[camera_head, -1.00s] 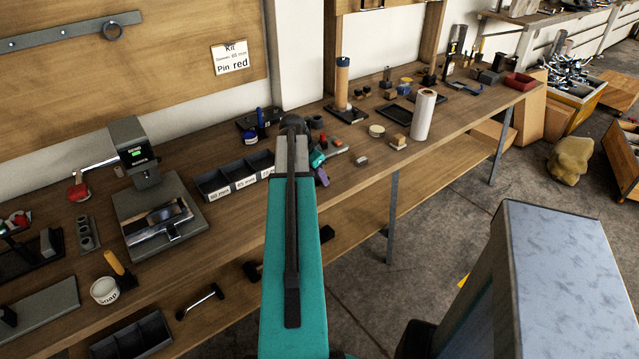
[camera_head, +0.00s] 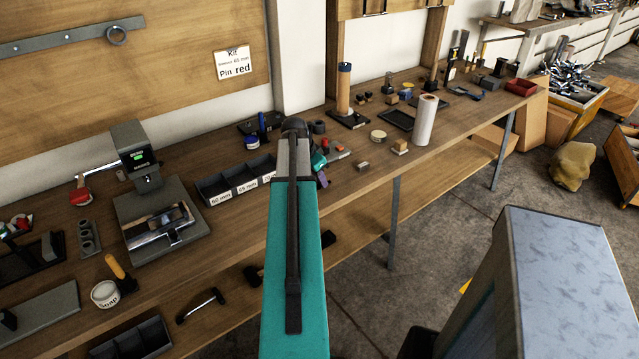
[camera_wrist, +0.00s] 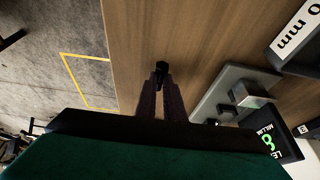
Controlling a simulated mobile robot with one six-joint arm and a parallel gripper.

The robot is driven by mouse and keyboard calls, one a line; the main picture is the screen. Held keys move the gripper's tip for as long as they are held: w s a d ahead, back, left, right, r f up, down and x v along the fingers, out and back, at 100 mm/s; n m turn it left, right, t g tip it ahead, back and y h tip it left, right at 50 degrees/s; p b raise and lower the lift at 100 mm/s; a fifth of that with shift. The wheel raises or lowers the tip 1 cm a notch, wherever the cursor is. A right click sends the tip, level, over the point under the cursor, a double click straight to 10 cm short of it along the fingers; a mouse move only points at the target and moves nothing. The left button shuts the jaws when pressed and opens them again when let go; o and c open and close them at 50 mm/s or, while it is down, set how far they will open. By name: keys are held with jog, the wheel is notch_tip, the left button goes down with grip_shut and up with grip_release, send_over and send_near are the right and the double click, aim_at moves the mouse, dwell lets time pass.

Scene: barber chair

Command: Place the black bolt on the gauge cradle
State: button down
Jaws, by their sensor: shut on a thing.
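In the wrist view, the dark fingers of my gripper (camera_wrist: 161,90) are shut on the black bolt (camera_wrist: 162,68). Its dark head shows just beyond the fingertips; the rest of it is hidden between them. To the right of the fingers is the gauge (camera_wrist: 217,88), a grey plate with a raised metal block, the cradle (camera_wrist: 249,95), on it. The bolt is apart from the cradle. A display with green digits (camera_wrist: 268,143) is beside the plate. In the head view, my arm hides the gripper, the bolt and this gauge.
A bin row with millimetre labels (camera_head: 205,188) stands left of my arm. Further left is a grey press-like device (camera_head: 130,145) with a red-handled lever. A white roll (camera_head: 425,120) and small items stand to the right. The bench's front edge is near the fingers in the wrist view.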

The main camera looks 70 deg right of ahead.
jog(key=shift+r+b, duration=0.45)
jog(key=shift+r, duration=1.1)
jog(key=s+a+b, duration=0.3)
jog(key=s+a, duration=0.2)
jog(key=a, duration=0.7)
jog(key=shift+a+r+b, duration=0.2)
jog(key=shift+r+b, duration=0.1)
jog(key=shift+r, duration=0.15)
jog(key=shift+b, duration=0.35)
jog(key=b, duration=0.4)
jog(key=shift+s+a, duration=0.2)
jog(key=shift+a, duration=0.1)
jog(key=a+b, duration=0.1)
jog(key=b, duration=0.3)
jog(key=shift+s, duration=0.15)
jog(key=shift+s+a+r+b, duration=0.25)
jog(key=shift+a+b, duration=0.15)
jog(key=shift+b, duration=0.9)
jog(key=shift+w, duration=0.15)
